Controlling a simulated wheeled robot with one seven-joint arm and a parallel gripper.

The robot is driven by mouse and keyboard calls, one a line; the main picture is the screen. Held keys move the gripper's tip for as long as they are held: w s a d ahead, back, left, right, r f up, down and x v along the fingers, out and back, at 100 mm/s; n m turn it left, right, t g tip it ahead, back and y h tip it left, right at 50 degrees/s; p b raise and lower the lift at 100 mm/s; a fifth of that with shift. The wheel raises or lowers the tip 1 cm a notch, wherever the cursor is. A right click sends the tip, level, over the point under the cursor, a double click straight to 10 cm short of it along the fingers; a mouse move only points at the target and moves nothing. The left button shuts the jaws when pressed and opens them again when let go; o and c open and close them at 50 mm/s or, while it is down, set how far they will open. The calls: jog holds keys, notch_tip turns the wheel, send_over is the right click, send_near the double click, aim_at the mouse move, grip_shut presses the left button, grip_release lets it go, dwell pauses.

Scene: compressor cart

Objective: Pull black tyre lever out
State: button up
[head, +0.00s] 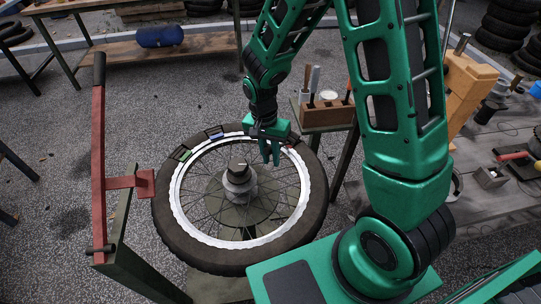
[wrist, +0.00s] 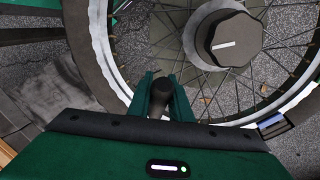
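My gripper (head: 270,152) points down over the far right part of the wheel's rim. In the wrist view its two green fingers (wrist: 160,100) stand close on both sides of a dark rounded piece, the black tyre lever (wrist: 158,92), and appear shut on it. The lever's lower part is hidden by the fingers and my gripper body. The spoked wheel with its black tyre (head: 313,213) and pale rim lies flat on a stand. A blue-marked lever (head: 215,133) and a green-marked lever (head: 184,154) sit at the tyre's far left edge.
A wheel hub with a dark cap (head: 238,170) rises in the middle of the wheel. A red upright arm (head: 99,150) stands left of it. A wooden tool block (head: 327,115) with upright handles stands just right of my gripper. A cluttered workbench is at right.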

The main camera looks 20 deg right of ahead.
grip_shut()
jog(key=shift+s+a+r, duration=0.1)
jog(key=shift+s+a+r, duration=1.4)
jog(key=shift+a+r, duration=0.05)
jog(key=shift+a, duration=0.15)
jog(key=shift+r, duration=0.1)
